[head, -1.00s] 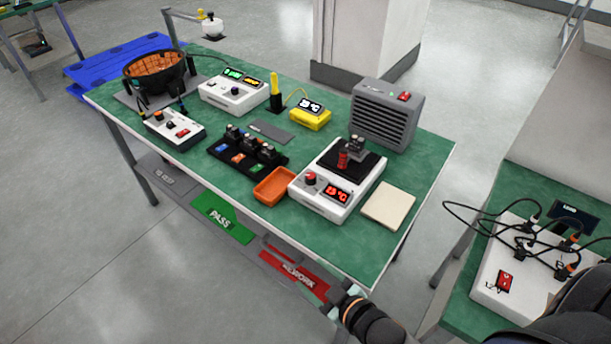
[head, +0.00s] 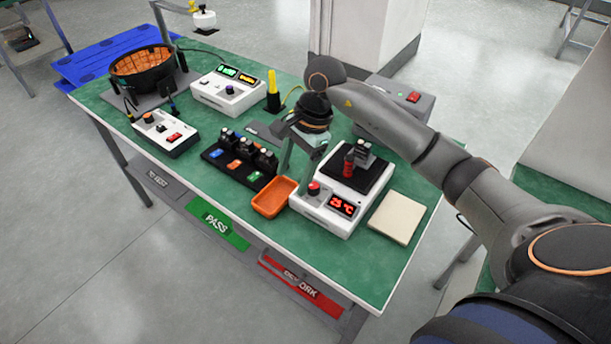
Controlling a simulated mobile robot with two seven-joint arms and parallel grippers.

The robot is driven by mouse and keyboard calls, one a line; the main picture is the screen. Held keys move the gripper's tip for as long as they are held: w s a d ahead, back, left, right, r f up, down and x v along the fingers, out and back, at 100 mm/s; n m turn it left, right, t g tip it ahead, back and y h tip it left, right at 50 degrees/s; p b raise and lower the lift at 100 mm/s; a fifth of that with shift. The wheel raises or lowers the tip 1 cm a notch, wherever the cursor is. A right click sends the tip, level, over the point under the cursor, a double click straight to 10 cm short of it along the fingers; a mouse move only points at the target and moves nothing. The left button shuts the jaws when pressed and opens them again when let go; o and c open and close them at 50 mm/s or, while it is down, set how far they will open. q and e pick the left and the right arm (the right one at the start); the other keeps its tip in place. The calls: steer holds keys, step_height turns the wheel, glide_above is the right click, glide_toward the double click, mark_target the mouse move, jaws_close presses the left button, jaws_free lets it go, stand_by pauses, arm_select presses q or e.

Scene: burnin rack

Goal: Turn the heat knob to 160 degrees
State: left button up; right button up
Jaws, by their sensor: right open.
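The white hot plate (head: 322,218) stands near the right end of the green table. Its red heat knob (head: 313,188) is on the front face, left of a red display (head: 342,205) that seems to read 25 °C. A black top plate (head: 358,180) carries a small dark part with a red cylinder (head: 348,164). My right gripper (head: 302,167) points down, open and empty, just above and behind the knob. It looks apart from the knob, though the exact gap is hard to judge. My left gripper is out of view.
An orange tray (head: 273,197) sits close left of the hot plate, and a pale pad (head: 396,217) lies to its right. A black rack (head: 240,160) with several modules is farther left. A grey heater (head: 418,112) behind is partly hidden by my arm.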

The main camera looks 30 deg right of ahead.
mark_target(315, 185)
steer(key=w+d+r+h, duration=0.2)
steer(key=d+r+h, duration=0.1)
steer(key=d, duration=0.4)
steer(key=f, duration=1.2)
steer(key=shift+w+a+f+p, duration=0.1)
steer(key=shift+w+f+p, duration=0.1)
steer(key=shift+p, duration=0.2)
steer(key=shift+c, duration=0.3)
jaws_close()
